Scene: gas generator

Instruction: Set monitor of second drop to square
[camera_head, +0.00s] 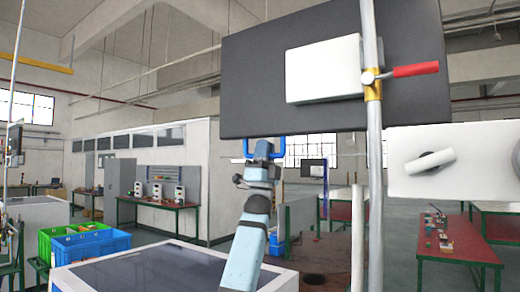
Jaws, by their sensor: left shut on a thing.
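A large dark monitor (255,75), seen from the back, hangs on a grey pole (375,210). A white box is fixed to its back. A gold collar and a red lever (416,69) sit on the pole beside it. The monitor is slightly tilted in the picture. A blue handle (282,148) hangs from its lower edge. My left gripper (264,150) comes up from below and is shut on this handle; its fingertips are hard to make out. My right gripper is out of view.
A white panel with a white knob (430,162) stands close at the right. Below are a dark-topped table (160,268) and green and blue crates (90,247). Red-topped tables (465,255) stand further back. A smaller monitor (313,168) hangs in the distance.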

